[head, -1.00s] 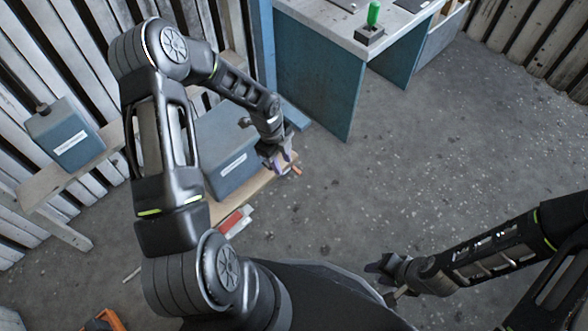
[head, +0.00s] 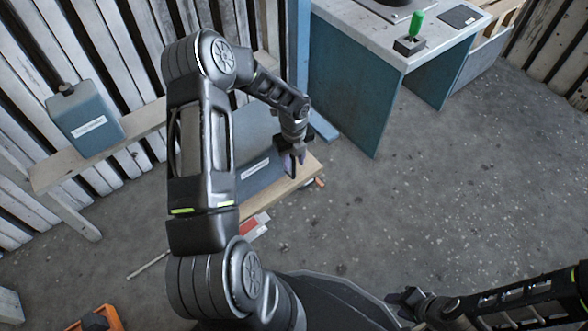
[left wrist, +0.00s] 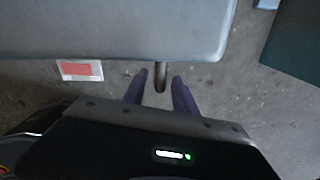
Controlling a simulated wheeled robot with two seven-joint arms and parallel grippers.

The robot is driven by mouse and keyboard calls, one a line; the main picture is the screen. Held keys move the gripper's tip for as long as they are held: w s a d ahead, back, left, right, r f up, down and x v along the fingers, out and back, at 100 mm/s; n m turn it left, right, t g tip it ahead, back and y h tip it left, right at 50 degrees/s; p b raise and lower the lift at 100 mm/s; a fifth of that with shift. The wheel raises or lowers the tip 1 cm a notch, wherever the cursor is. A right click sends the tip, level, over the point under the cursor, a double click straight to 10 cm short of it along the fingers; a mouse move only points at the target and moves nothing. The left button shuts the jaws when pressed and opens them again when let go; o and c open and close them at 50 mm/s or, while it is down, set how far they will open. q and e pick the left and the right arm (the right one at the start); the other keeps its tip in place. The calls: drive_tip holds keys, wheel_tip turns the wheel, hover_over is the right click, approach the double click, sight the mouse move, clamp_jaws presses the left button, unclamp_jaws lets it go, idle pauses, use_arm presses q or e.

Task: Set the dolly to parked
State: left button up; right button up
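The dolly is most likely the low wooden platform (head: 300,183) that bears a blue-grey box (head: 257,165), partly hidden behind my left arm. A small orange piece (head: 319,183) shows at the platform's right end. My left gripper (head: 293,160) is over that end, close to the box's right side. In the left wrist view its two purple fingers (left wrist: 160,88) are apart. A short dark rod (left wrist: 161,77) reaches from the grey box edge (left wrist: 120,45) into the gap between them; contact cannot be told. My right gripper (head: 408,298) is low at the right, its fingers unclear.
A red and white plate (head: 255,223) lies by the platform; it also shows in the left wrist view (left wrist: 80,70). A blue bench (head: 345,85) with a green-handled lever (head: 416,25) stands behind right. A canister (head: 88,122) sits on a left shelf. The floor at right is clear.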

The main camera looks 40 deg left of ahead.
sight(295, 167)
use_arm(q)
drive_tip(key=shift+f+b, duration=0.6)
drive_tip(key=shift+f, duration=1.4)
drive_tip(key=c, duration=0.7)
clamp_jaws()
drive_tip(key=shift+w+r, duration=0.1)
drive_tip(key=shift+w, duration=0.05)
